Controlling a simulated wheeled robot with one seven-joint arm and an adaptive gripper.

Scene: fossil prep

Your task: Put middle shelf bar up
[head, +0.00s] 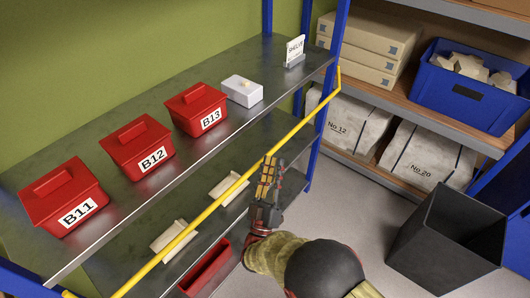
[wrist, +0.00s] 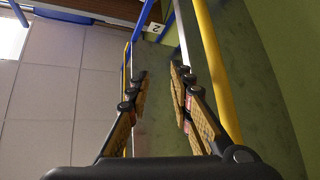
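The yellow bar (head: 215,207) runs slantwise along the front of the shelving, from the lower left to the blue post (head: 328,80) on the right, where its end bends upward. In the head view it passes below the top shelf's edge and across the view of the shelf beneath. My gripper (head: 268,180) is just right of and below the bar's middle. In the wrist view my gripper (wrist: 160,85) is open, with nothing between its fingers. A yellow bar (wrist: 218,75) runs outside the right finger there, and a thinner yellow strip (wrist: 126,70) shows behind the left finger.
Red boxes B11 (head: 65,200), B12 (head: 138,151) and B13 (head: 197,110) and a white box (head: 242,91) stand on the top shelf. Pale pieces (head: 175,238) lie lower. A dark open bin (head: 440,245) stands on the floor at right, with clear floor left of it.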

